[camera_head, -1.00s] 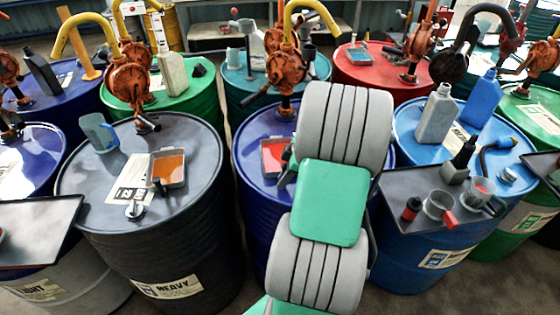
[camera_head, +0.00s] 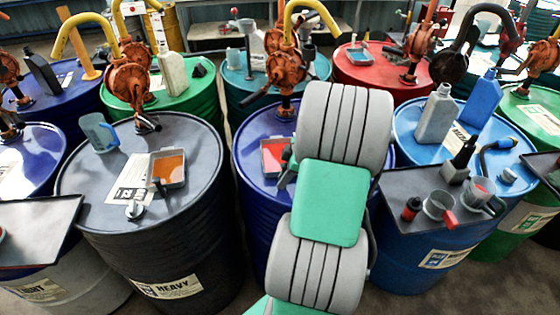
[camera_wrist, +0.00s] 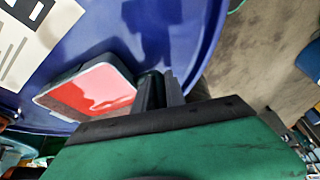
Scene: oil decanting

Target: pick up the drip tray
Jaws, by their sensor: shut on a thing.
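The drip tray (camera_head: 273,155) is a small grey tray with red liquid in it. It is on or just above the lid of the dark blue drum (camera_head: 251,182), left of my arm in the head view. In the wrist view the tray (camera_wrist: 94,91) is at the left, its right end at the fingers. My gripper (camera_wrist: 161,84) is shut on that end of the tray. In the head view my arm hides the gripper and part of the tray. I cannot tell whether the tray touches the lid.
A similar tray with orange liquid (camera_head: 168,166) lies on the black drum (camera_head: 85,184) to the left. An orange pump (camera_head: 288,68) with a yellow spout stands behind my arm. A dark shelf (camera_head: 405,190) with cups and bottles is at the right.

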